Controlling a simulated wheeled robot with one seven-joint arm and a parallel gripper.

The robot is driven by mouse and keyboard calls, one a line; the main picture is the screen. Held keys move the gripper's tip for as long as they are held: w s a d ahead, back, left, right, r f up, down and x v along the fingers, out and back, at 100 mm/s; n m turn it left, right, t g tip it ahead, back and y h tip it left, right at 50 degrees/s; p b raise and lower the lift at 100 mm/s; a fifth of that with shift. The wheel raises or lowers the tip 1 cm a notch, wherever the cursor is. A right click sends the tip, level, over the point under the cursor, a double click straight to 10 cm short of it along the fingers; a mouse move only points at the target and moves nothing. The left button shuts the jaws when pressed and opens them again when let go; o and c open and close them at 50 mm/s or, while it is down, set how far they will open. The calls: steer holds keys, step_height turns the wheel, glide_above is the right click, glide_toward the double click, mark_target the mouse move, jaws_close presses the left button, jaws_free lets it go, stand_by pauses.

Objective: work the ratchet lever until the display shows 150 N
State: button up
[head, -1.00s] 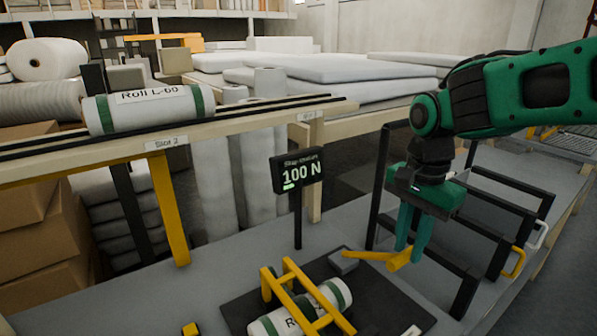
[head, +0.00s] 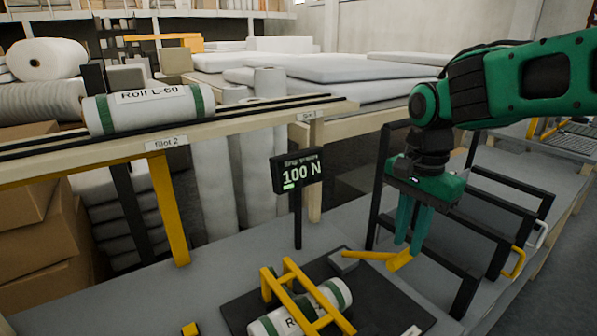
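The display (head: 300,172) on a black post reads "100 N" under a small heading, with a short green bar. The ratchet lever (head: 372,255) is a yellow bar with a thicker yellow grip at its right end; it lies low beside a grey block (head: 343,261) on the dark mat. My gripper (head: 408,246) points down with its two green fingers apart. The fingertips are right at the lever's grip end, slightly above it; I cannot tell whether they touch it. A white roll with green bands (head: 330,294) lies under yellow straps (head: 284,292) on the mat.
Roll L-60 (head: 140,108) rests on the rail shelf above the label Slot 2 (head: 167,143). Black frames (head: 505,225) with a yellow and a white handle stand right of my gripper. The grey bench left of the mat is mostly clear.

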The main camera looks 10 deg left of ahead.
steer(key=shift+f, duration=1.25)
step_height(320, 180, down, 7)
steer(key=s+d, duration=0.2)
steer(key=shift+d, duration=0.15)
stand_by(0.5)
steer(key=shift+s, duration=0.1)
steer(key=shift+w+a+r, duration=0.35)
steer(key=shift+a+r, duration=0.05)
steer(key=shift+r, duration=1.2)
steer(key=shift+w+a+r, duration=0.35)
steer(key=shift+w+r, duration=0.05)
steer(key=shift+r, duration=1.25)
steer(key=shift+w+a+r, duration=0.35)
steer(key=shift+a+r, duration=0.05)
steer(key=shift+r, duration=1.2)
step_height(320, 180, up, 6)
